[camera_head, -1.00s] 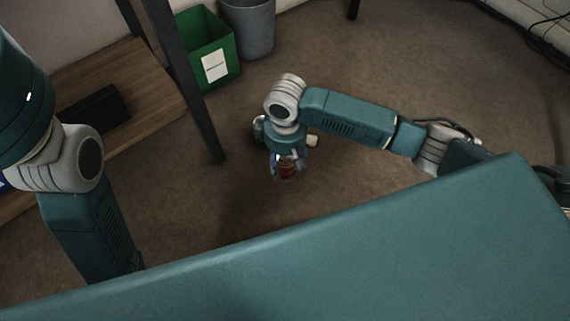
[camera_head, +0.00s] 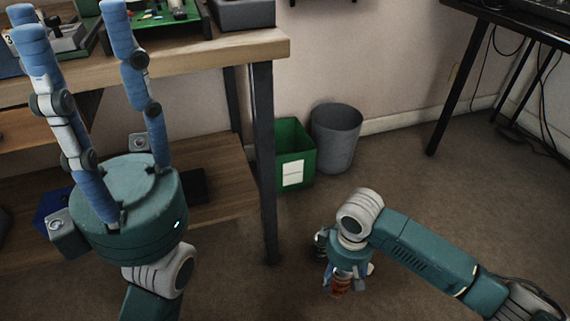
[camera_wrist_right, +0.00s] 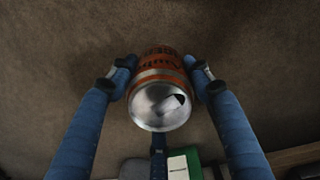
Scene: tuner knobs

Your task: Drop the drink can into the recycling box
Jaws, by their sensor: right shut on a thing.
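The drink can is orange-brown with a silver top. In the right wrist view the can (camera_wrist_right: 160,95) sits between the blue fingers of my right gripper (camera_wrist_right: 160,82), which is shut on it. In the head view my right gripper (camera_head: 345,276) points down, with the can (camera_head: 341,286) partly showing below it, above the floor. The green recycling box (camera_head: 294,155) with a white label stands on the floor against the wall, farther back and left of the right gripper. My left gripper (camera_head: 75,22) is raised at the left, its fingers apart and empty.
A grey bin (camera_head: 337,138) stands just right of the green box. A wooden workbench (camera_head: 200,52) with a dark leg (camera_head: 265,165) is left of the box. A dark table (camera_head: 470,60) stands at the right. The floor between is clear.

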